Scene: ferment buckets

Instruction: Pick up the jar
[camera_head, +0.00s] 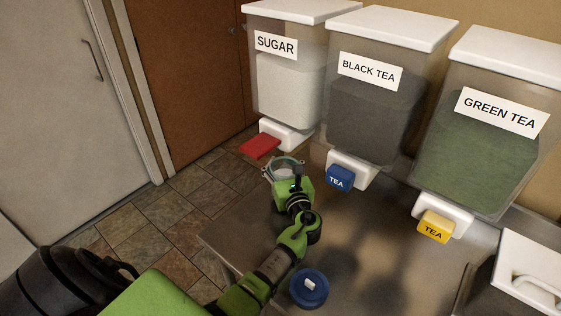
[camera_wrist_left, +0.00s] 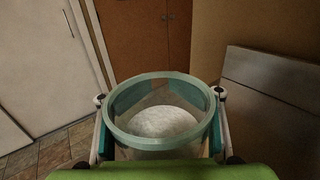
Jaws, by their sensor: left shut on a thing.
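The jar (camera_wrist_left: 160,145) is open-topped and clear, with a teal rim and a white mass inside. It is in the middle of the left wrist view, upright or nearly so. In the head view the jar (camera_head: 281,164) shows only as a rim and some glass beyond my green wrist, in front of the sugar dispenser. My left gripper (camera_head: 286,175) is shut on the jar, with a finger at each side, as the left wrist view (camera_wrist_left: 160,130) also shows. The jar's base is hidden, so I cannot tell whether it touches the counter. My right gripper is not in view.
Dispensers labelled SUGAR (camera_head: 291,92), BLACK TEA (camera_head: 372,115) and GREEN TEA (camera_head: 475,155) stand along the back. Their red (camera_head: 260,146), blue (camera_head: 340,178) and yellow (camera_head: 435,228) taps jut forward. A blue round lid (camera_head: 309,289) lies on the metal counter (camera_head: 365,265). A white-lidded box (camera_head: 528,275) is at right.

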